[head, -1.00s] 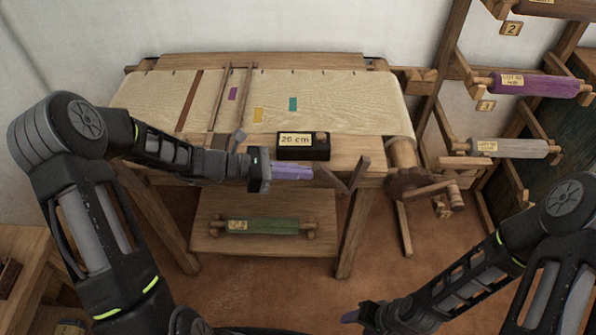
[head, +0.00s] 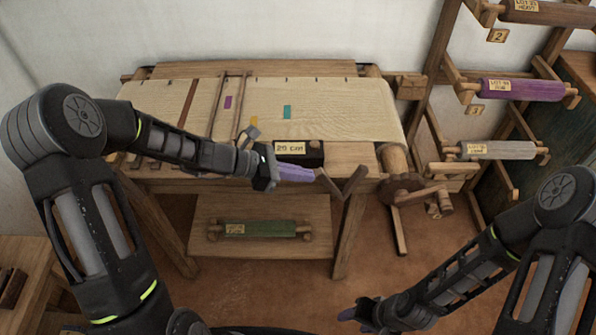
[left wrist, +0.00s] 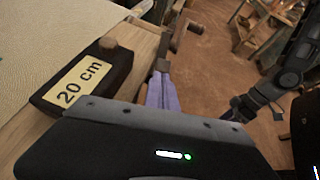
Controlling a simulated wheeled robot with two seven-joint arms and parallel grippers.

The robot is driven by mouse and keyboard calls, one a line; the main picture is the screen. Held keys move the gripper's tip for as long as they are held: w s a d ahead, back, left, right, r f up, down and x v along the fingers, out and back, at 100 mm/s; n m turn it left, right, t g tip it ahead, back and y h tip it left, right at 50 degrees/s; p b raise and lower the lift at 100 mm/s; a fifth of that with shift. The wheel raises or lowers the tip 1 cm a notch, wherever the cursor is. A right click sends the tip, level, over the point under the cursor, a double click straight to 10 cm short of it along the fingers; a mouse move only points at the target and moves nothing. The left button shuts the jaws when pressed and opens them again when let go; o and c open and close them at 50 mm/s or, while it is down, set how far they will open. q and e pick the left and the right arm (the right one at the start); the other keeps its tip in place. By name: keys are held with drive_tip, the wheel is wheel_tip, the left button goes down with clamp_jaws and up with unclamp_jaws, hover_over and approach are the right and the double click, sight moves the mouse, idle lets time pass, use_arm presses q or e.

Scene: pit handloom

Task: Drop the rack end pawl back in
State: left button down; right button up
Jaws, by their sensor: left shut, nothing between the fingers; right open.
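The loom's toothed wooden ratchet wheel (head: 398,190) sits at the right end of its front beam. Two slanting wooden pieces (head: 354,182) form a V at the front edge, left of the wheel; I cannot tell for certain which is the rack end pawl. My left gripper (head: 314,175) is shut and empty, its purple fingers pointing right, with the tips close to the left piece. Contact is unclear. In the left wrist view, the fingers (left wrist: 161,75) lie beside a wooden bar with a knob (left wrist: 172,40). My right gripper (head: 347,315) is open, low over the floor, away from the loom.
A black block (head: 313,158) labelled "20 cm" stands on the loom just behind my left fingers. Pale cloth (head: 340,105) covers the loom top. A crank handle (head: 425,192) projects at the wheel. A green roll (head: 265,229) lies on the lower shelf. A roll rack stands right.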

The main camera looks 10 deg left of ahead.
use_arm(q)
drive_tip(key=w+d+r, duration=0.1)
drive_tip(key=d+r, duration=0.1)
drive_tip(key=d, duration=0.3)
drive_tip(key=w+d+r+p, duration=0.1)
drive_tip(key=d+r, duration=0.1)
drive_tip(key=d, duration=0.3)
drive_tip(key=shift+w+r+y, duration=0.15)
drive_tip(key=shift+w+y, duration=0.1)
drive_tip(key=shift+y, duration=0.15)
use_arm(e)
drive_tip(key=shift+s+r, duration=0.15)
drive_tip(key=shift+r, duration=0.65)
use_arm(q)
drive_tip(key=shift+d, duration=0.15)
